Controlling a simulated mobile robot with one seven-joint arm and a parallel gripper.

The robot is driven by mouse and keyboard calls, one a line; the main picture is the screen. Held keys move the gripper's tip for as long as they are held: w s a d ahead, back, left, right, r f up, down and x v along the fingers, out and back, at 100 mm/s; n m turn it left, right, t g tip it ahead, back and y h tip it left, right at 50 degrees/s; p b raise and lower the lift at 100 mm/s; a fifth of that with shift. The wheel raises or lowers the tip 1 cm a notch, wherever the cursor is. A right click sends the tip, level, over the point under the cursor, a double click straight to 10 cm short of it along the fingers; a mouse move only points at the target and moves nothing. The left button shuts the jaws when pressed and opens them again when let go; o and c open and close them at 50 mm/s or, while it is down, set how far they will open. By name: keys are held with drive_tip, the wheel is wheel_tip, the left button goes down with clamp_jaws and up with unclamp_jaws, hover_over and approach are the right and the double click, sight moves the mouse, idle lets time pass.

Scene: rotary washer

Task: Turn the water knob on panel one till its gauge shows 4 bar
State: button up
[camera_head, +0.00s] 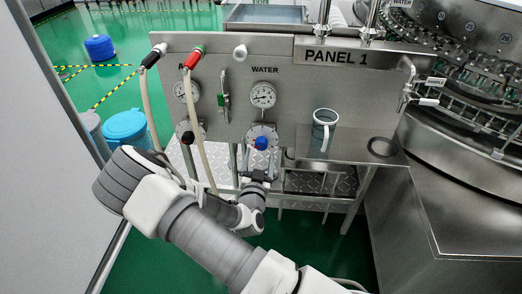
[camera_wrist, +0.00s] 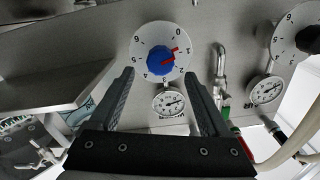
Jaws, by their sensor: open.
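The blue water knob (camera_head: 261,143) sits on a white dial on panel one, below the WATER gauge (camera_head: 262,95). In the wrist view the knob (camera_wrist: 160,61) has a red pointer aimed up and right, near the 1 on its dial (camera_wrist: 150,37). The WATER gauge (camera_wrist: 168,102) shows below it there; its exact reading is too small to tell. My gripper (camera_head: 259,160) is open just in front of and below the knob. In the wrist view its fingers (camera_wrist: 160,75) stand either side of the knob's line, apart from it, with nothing between them.
The air gauge (camera_head: 187,90) and black knob (camera_head: 188,137) are left of the water set. A green-handled valve (camera_head: 224,98) stands between them. A mug (camera_head: 324,124) stands on the steel shelf (camera_head: 345,145) at the right. Hoses hang at the left.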

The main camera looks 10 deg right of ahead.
sight(261, 146)
drive_tip(key=x, duration=0.5)
drive_tip(key=shift+b, duration=0.4)
clamp_jaws()
